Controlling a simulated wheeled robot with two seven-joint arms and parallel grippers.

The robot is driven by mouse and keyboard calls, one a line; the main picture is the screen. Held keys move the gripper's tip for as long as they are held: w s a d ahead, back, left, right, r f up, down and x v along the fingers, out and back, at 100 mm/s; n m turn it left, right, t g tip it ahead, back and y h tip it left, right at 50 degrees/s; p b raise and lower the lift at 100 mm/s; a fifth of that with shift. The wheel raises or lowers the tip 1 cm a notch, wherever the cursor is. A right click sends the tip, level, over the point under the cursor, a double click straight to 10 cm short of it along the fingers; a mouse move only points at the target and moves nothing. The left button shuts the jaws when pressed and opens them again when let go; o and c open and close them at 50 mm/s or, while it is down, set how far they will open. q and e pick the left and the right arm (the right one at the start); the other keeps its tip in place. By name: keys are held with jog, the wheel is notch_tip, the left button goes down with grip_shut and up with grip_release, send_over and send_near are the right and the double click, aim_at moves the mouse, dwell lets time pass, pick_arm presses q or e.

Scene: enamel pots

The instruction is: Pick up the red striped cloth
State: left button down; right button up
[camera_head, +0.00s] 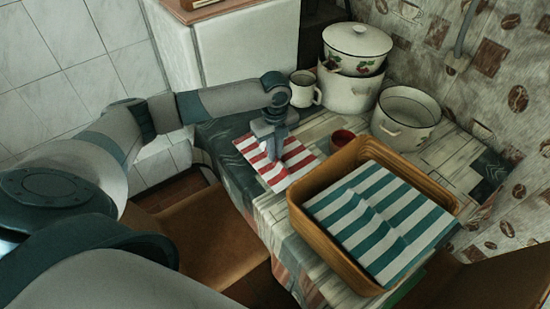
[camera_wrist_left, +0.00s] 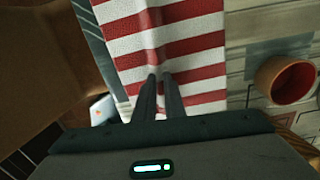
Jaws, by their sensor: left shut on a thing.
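The red and white striped cloth (camera_head: 268,168) lies on the table near its left edge, left of the basket. My left gripper (camera_head: 274,154) points down at the cloth. In the left wrist view the cloth (camera_wrist_left: 200,45) has a raised fold along its middle, and the two fingers of my left gripper (camera_wrist_left: 160,82) are close together at that fold. The left gripper is shut on the cloth; the exact pinch is partly hidden. My right gripper is in neither view.
A wicker basket (camera_head: 300,229) with a teal striped cloth (camera_head: 385,215) stands to the right.

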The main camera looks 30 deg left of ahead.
pick_arm(q)
notch_tip(320, 180, up, 4)
jog(key=shift+r+b, duration=0.25)
jog(key=shift+b, duration=0.2)
notch_tip(320, 180, up, 2)
jog(key=shift+r, duration=0.1)
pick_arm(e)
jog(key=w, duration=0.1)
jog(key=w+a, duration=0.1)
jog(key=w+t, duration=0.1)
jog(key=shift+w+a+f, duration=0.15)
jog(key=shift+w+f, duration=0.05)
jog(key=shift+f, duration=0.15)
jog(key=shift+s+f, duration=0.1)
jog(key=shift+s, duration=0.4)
